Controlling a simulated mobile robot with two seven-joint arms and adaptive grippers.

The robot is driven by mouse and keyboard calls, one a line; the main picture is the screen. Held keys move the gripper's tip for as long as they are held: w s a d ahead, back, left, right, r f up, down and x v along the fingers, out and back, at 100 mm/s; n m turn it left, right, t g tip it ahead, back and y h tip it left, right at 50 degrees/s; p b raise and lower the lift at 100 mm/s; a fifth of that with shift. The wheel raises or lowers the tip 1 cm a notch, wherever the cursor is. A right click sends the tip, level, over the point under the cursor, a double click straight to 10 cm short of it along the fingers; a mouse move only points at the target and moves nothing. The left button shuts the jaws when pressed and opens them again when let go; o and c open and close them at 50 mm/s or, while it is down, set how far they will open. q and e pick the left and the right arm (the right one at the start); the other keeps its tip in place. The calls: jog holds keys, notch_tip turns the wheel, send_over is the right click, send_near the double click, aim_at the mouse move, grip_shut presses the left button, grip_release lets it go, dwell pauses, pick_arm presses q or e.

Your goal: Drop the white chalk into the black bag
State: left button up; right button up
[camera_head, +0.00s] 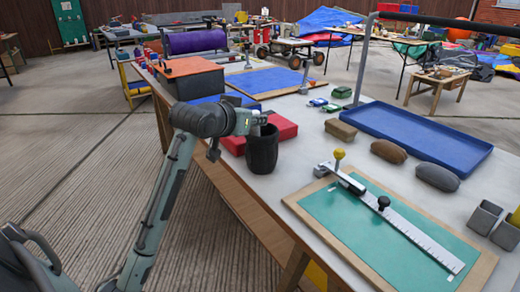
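A black bag (262,152), open at the top and shaped like a bucket, stands upright at the near left edge of the white table. My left arm reaches up from the lower left. Its gripper (262,120) is right at the bag's rim, over the opening. The fingers are small and partly hidden, so I cannot tell whether they are open or shut. I cannot make out the white chalk; the inside of the bag is dark and hidden. My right gripper is not in view.
A red box (284,128) lies close behind the bag. A green cutting board with a metal ruler (398,222) lies in front, to the right. A blue tray (424,138), brown and grey blocks (388,152) and grey cups (484,217) stand further right. White tabletop is free between bag and board.

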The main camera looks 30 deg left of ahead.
pick_arm(q)
jog(key=o, duration=1)
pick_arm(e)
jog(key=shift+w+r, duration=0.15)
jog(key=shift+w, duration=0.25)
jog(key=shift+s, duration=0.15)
pick_arm(q)
jog(key=shift+s+r, duration=0.1)
jog(key=shift+s, duration=0.05)
jog(key=a+v, duration=0.1)
jog(key=v, duration=0.6)
jog(key=shift+d, duration=0.5)
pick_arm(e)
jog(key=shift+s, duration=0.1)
pick_arm(q)
jog(key=shift+s, duration=0.15)
